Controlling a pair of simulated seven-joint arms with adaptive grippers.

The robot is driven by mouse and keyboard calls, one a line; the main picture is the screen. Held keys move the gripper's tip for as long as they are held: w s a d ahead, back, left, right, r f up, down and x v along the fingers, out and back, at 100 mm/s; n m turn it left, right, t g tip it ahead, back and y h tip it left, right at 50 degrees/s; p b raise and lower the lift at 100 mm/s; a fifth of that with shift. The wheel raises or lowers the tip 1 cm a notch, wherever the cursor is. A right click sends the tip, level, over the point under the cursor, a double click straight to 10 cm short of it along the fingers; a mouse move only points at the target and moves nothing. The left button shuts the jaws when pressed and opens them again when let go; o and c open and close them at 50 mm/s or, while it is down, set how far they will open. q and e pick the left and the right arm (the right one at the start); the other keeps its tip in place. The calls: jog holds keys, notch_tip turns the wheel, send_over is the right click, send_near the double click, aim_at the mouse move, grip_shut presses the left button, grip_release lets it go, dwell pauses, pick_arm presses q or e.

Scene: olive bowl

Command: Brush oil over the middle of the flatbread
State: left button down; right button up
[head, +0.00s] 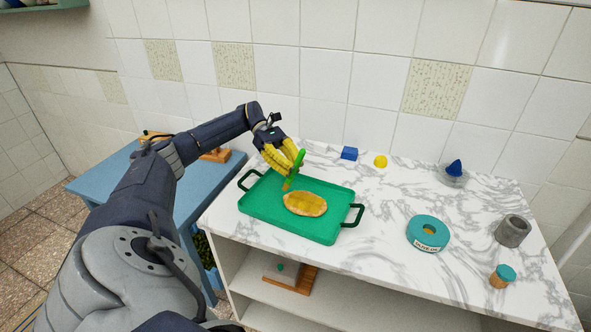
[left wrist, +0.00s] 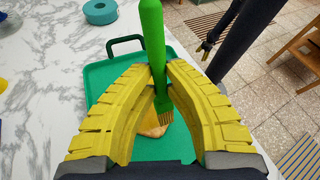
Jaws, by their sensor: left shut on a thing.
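The oval flatbread (head: 308,206) lies on a green tray (head: 262,217) with dark handles, and its middle looks yellower than its rim. My left gripper (head: 287,162), with yellow fingers, is shut on the green handle of a brush (head: 299,160). The brush is tilted, bristles down, by the flatbread's upper left edge; I cannot tell whether they touch it. In the left wrist view the brush (left wrist: 153,40) stands between the fingers, its bristles over the partly hidden flatbread (left wrist: 153,131). A teal round bowl (head: 420,244) labelled as olive oil stands to the right.
A blue block (head: 349,153), a yellow piece (head: 380,161) and a glass dish with a blue cone (head: 454,170) stand along the back wall. A grey cup (head: 512,231) and a small teal-topped jar (head: 502,277) are at the right. The marble between tray and bowl is clear.

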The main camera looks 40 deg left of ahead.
pick_arm(q)
jog(key=shift+r, duration=1.9)
